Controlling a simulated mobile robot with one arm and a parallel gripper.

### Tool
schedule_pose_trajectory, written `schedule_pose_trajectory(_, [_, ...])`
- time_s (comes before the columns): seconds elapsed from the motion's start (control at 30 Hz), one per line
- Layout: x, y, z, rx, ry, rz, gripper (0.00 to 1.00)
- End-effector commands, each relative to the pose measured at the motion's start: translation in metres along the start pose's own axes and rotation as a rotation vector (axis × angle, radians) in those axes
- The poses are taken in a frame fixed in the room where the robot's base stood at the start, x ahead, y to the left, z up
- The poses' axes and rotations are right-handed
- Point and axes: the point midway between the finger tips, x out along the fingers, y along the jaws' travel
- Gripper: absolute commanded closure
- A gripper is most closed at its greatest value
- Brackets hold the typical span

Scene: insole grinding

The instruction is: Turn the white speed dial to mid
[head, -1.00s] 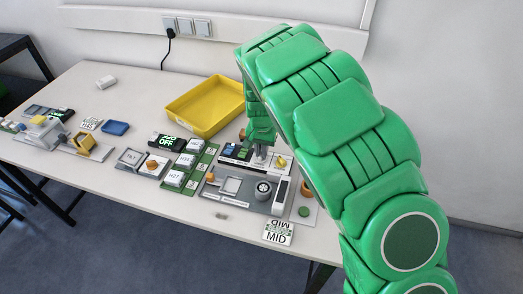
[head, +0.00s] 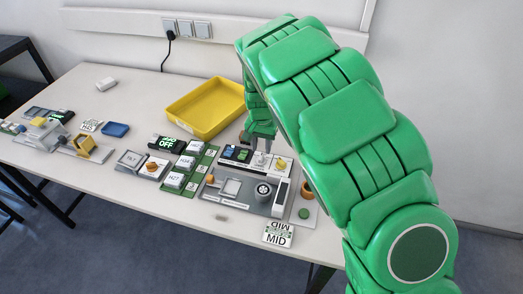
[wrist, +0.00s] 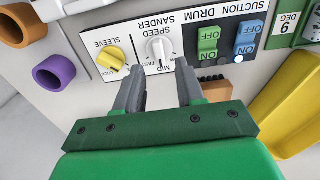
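The white speed dial (wrist: 160,48) sits on a white panel marked SANDER SPEED in the wrist view, with MID and FAST printed around it. Its pointer lies roughly up and down in the picture; I cannot tell the exact setting. My gripper (wrist: 159,66) is open and empty, its two grey fingers short of the dial, one toward each side of it. In the head view my gripper (head: 262,146) hangs over the panel, and the dial is hard to make out there. A card reading MID (head: 278,236) lies at the table's front edge.
A yellow SLEEVE knob (wrist: 111,58) sits left of the dial. Green DRUM (wrist: 208,44) and blue SUCTION (wrist: 247,40) switches are to its right. Purple (wrist: 54,73) and orange rings (wrist: 14,25) stand beside the panel. A yellow tray (head: 206,108) lies behind.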

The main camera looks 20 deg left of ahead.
Motion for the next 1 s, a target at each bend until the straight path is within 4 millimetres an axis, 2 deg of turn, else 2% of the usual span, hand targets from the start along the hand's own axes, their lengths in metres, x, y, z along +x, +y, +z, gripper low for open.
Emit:
schedule_pose_trajectory(0.1, [-0.020,0.000,-0.001,0.000,0.005,-0.001,0.62])
schedule_pose_trajectory(0.27, [-0.038,0.000,-0.001,0.001,0.003,-0.001,0.62])
schedule_pose_trajectory(0.8, [-0.042,0.001,0.000,0.001,0.002,0.000,0.62])
schedule_pose_trajectory(0.93, [-0.050,0.012,0.000,0.012,0.006,0.003,0.62])
schedule_pose_trajectory(1.0, [-0.060,0.026,0.000,0.023,0.010,0.009,0.62])
